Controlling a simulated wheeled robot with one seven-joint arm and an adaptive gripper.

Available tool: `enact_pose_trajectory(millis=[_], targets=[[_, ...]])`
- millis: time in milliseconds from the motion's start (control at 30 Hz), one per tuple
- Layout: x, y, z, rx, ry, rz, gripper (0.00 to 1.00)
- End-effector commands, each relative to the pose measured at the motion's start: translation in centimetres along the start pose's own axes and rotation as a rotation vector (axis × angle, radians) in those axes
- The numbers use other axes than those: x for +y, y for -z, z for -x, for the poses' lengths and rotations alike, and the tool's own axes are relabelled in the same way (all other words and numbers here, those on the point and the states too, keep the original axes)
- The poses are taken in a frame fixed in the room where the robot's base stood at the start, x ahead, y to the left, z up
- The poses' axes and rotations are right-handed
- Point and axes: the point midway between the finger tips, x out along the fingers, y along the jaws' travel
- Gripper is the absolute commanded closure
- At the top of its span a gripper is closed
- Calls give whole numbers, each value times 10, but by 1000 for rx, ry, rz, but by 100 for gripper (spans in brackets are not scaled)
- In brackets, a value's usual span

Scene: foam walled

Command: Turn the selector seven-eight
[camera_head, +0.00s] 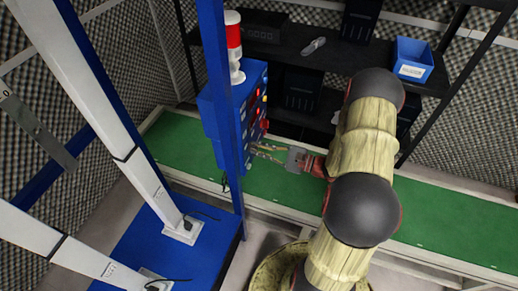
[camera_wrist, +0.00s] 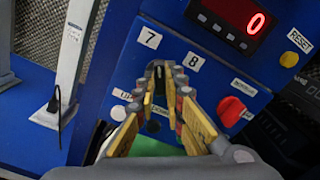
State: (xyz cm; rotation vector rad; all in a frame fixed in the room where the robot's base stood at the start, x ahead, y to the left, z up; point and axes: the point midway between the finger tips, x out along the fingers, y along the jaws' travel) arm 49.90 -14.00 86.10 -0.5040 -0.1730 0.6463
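The blue control panel (camera_head: 238,110) stands above the green conveyor in the head view. In the wrist view, white labels 7 (camera_wrist: 150,38) and 8 (camera_wrist: 194,61) mark its face. A dark selector (camera_wrist: 156,74) shows just below and between these labels, partly hidden by my fingertips. My gripper (camera_wrist: 160,88) reaches to the panel with its yellow-sided fingers apart and a gap between them. The selector appears at the far end of this gap; I cannot tell whether the fingers touch it. In the head view my gripper (camera_head: 263,152) is close to the panel's lower part.
A red knob (camera_wrist: 231,111) is right of my fingers. A display (camera_wrist: 240,18) reads 0, with a yellow reset button (camera_wrist: 289,59) beside it. A white button (camera_wrist: 118,113) is at left. A blue post (camera_head: 221,100) stands before the panel. The green conveyor (camera_head: 440,220) is clear.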

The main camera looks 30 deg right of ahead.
Motion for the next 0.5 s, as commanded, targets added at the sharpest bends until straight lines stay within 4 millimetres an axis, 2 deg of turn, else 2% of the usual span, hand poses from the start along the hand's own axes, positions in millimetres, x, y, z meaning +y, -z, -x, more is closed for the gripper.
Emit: enact_pose_trajectory(millis=[133, 500], targets=[[0, 0, 0, 0, 0, 0, 100], [0, 0, 0, 0, -1, -5, 100]])
